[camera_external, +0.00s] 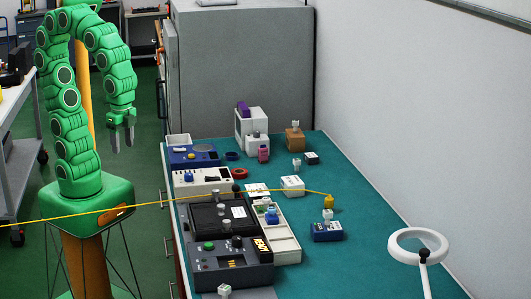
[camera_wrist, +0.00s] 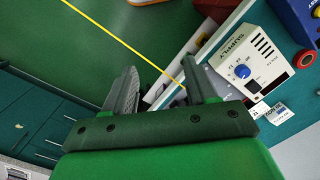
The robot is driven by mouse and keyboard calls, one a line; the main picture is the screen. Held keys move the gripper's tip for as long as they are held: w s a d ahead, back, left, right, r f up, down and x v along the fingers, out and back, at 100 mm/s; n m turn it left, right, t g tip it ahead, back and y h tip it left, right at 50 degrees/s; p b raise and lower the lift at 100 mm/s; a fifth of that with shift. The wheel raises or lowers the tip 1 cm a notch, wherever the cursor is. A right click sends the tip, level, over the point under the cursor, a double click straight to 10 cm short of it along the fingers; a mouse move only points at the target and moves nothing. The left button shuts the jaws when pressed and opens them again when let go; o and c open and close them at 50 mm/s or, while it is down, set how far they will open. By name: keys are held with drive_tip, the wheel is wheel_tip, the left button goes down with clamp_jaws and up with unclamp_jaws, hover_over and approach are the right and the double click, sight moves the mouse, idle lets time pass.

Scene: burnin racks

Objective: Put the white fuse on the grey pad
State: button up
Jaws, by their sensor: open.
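My gripper (camera_external: 122,138) hangs open and empty at the left, beside the bench and above the green floor. In the wrist view its two fingers (camera_wrist: 160,92) are spread with nothing between them. Several small white pieces are in view, and I cannot tell for sure which is the fuse: one (camera_external: 297,164) stands on the far part of the mat, one (camera_external: 328,215) is at a blue box, and one (camera_external: 224,291) is at the near edge. A flat grey surface (camera_external: 255,294) at the near edge, partly cut off, may be the grey pad.
A yellow cable (camera_external: 150,206) runs across to a yellow plug (camera_external: 329,202) on the teal bench mat (camera_external: 370,240). The supply box (camera_wrist: 250,62), dark instruments (camera_external: 235,262) and a white tray (camera_external: 287,250) crowd the left side. A ring lamp (camera_external: 418,246) stands at right.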

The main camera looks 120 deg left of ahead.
drive_tip(key=s+f, duration=0.1)
drive_tip(key=s, duration=0.8)
drive_tip(key=shift+s+a+f+g, duration=0.2)
drive_tip(key=shift+s+f+g, duration=0.1)
drive_tip(key=shift+f+g, duration=0.1)
